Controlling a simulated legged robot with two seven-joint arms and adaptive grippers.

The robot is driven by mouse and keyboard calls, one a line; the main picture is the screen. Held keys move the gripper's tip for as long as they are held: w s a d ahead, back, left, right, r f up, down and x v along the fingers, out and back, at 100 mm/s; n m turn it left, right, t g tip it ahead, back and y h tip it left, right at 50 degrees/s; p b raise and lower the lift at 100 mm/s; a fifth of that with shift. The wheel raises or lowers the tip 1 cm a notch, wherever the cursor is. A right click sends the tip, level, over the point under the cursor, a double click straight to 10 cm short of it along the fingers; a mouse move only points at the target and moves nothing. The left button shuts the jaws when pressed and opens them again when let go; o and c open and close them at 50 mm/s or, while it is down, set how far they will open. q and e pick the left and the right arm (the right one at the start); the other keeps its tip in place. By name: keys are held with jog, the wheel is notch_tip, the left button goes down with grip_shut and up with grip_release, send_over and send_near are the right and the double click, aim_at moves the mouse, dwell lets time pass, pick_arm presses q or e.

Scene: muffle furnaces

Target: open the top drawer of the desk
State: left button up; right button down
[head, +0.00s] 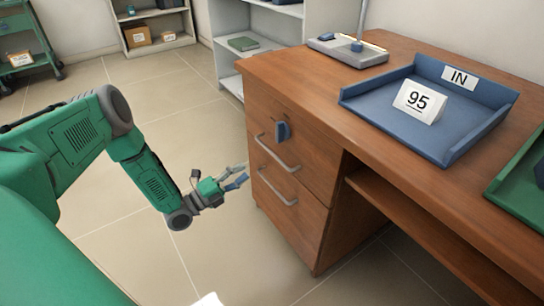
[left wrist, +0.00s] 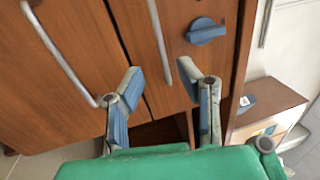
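The wooden desk (head: 420,85) stands at the right. Its top drawer (head: 315,150) looks closed and has a metal bar handle (head: 278,154) and a blue knob (head: 282,131) above it. My left gripper (head: 240,176) is open and empty, just left of the drawer fronts. In the left wrist view my left gripper (left wrist: 160,72) has its fingers spread, and the lower end of the top drawer's handle (left wrist: 158,40) shows between the fingertips. I cannot tell whether they touch. The blue knob (left wrist: 205,32) lies right of that handle. My right gripper is out of view.
The lower drawer's handle (head: 276,178) is close below. Grey shelving (head: 232,50) stands behind. The tiled floor left of the desk is clear.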

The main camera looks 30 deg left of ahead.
aim_at(271, 152)
pick_arm(q)
jog(key=b+x, duration=0.3)
jog(key=x, duration=0.8)
jog(key=shift+w+f, duration=0.1)
jog(key=shift+w, duration=0.2)
jog(key=shift+c, duration=0.5)
grip_shut()
